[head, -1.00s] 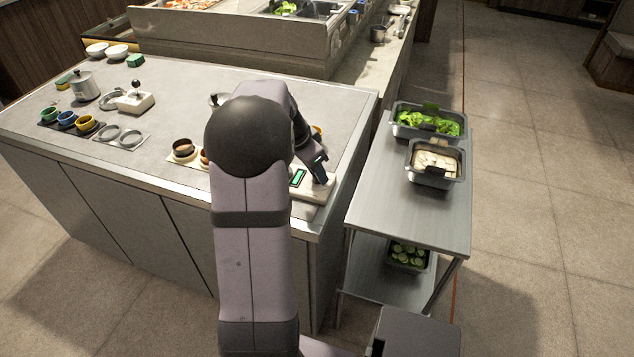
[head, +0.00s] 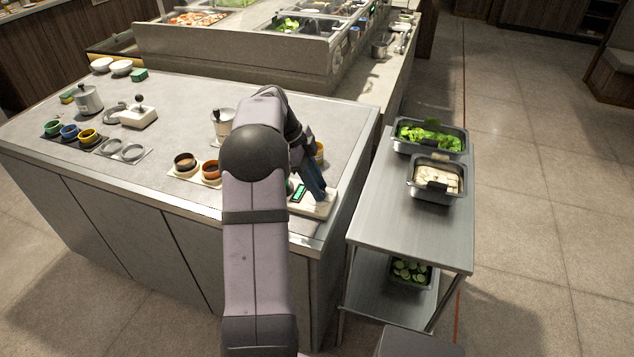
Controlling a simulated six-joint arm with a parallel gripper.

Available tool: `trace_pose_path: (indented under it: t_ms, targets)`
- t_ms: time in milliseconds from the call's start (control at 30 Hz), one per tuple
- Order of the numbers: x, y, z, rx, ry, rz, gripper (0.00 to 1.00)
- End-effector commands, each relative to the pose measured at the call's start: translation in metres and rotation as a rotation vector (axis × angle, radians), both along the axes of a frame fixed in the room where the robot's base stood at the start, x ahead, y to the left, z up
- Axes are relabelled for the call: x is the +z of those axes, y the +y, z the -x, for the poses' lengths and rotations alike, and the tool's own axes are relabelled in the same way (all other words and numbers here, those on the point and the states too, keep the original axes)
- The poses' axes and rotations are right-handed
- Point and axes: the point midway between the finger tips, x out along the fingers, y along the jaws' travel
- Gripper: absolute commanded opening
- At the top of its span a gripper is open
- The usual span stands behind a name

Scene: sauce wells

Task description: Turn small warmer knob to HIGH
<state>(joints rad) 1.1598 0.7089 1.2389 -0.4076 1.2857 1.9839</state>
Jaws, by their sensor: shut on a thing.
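A pale, low unit with a green display (head: 311,206) sits at the right front corner of the grey counter; it appears to be the small warmer. My gripper (head: 319,194) points down over its right part, with its dark fingers close together. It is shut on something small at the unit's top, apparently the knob. The knob itself is hidden behind the fingers, so its setting cannot be read. The display is too small to read.
A white box with a black-topped lever (head: 139,113) is farther left. A steel cart (head: 385,225) with food pans stands close at right.

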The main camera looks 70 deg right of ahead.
Motion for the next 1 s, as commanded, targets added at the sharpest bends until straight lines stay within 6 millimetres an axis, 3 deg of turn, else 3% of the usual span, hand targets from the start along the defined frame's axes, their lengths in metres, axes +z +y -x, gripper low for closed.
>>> trace_pose_path:
  t_ms: [700,733,800,1000]
  targets:
    - [0.0,-0.001,-0.0003,-0.091,-0.002,0.002,0.02]
    - [0.0,-0.001,-0.0003,-0.091,-0.002,0.002,0.29]
    - [0.0,-0.001,-0.0002,-0.09,-0.002,0.001,0.43]
    - [0.0,-0.0009,-0.0002,-0.089,-0.001,0.001,0.43]
